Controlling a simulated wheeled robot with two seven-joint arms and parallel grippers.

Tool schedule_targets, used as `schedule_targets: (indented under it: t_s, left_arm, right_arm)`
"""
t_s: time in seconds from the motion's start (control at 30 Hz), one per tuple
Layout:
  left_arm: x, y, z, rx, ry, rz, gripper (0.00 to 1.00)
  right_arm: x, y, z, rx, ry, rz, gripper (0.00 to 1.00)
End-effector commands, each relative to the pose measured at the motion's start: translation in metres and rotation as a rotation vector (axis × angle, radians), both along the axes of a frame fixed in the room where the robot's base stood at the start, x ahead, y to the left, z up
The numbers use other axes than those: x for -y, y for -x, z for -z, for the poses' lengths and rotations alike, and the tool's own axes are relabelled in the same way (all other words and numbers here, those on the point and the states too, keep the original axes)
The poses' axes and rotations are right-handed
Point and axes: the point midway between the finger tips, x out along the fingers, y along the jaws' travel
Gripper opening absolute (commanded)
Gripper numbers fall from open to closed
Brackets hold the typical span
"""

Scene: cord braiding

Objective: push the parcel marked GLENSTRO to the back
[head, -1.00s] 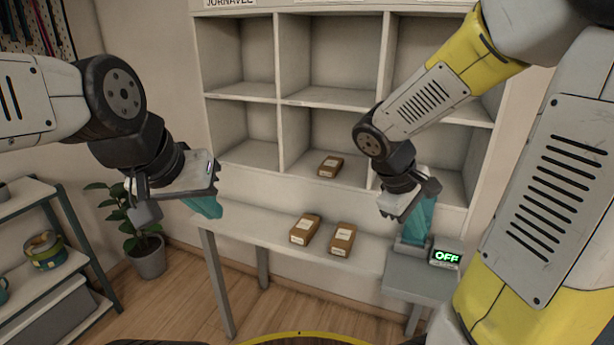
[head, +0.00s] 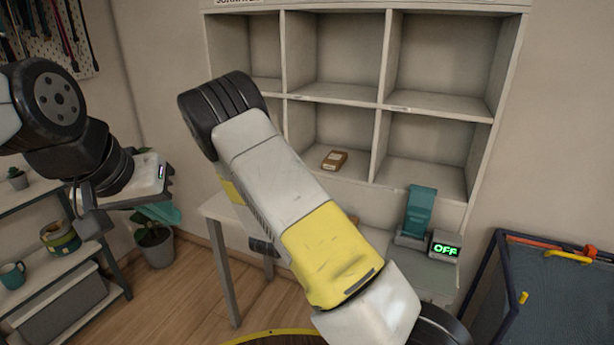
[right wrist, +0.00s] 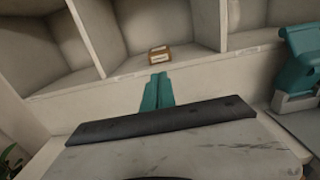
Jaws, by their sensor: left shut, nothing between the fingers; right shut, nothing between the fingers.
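A small brown parcel with a pale label (head: 334,160) lies in the lower middle compartment of the shelf unit (head: 385,95); its lettering is too small to read. The right wrist view shows the same parcel (right wrist: 160,54) just beyond my right gripper (right wrist: 158,77), whose teal fingers are shut and empty, pointing at that compartment. A gap shows between fingertips and parcel. In the head view my right arm hides this gripper. My left gripper (head: 172,215) is shut and empty at the left, away from the shelf.
My right arm covers much of the table (head: 215,208) and the parcels on it; only a brown sliver shows. A teal device (head: 420,210) stands by a display reading OFF (head: 446,246). A plant (head: 155,245) and side rack (head: 110,265) are at the left.

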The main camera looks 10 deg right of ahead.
Motion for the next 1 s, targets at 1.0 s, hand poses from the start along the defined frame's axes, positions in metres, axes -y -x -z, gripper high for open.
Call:
schedule_targets:
  t_s: [1.0]
  left_arm:
    - [0.000,0.000,0.000,0.000,0.000,0.000,0.00]
  right_arm:
    - [0.077,-0.111,0.000,-0.001,-0.002,0.005,0.00]
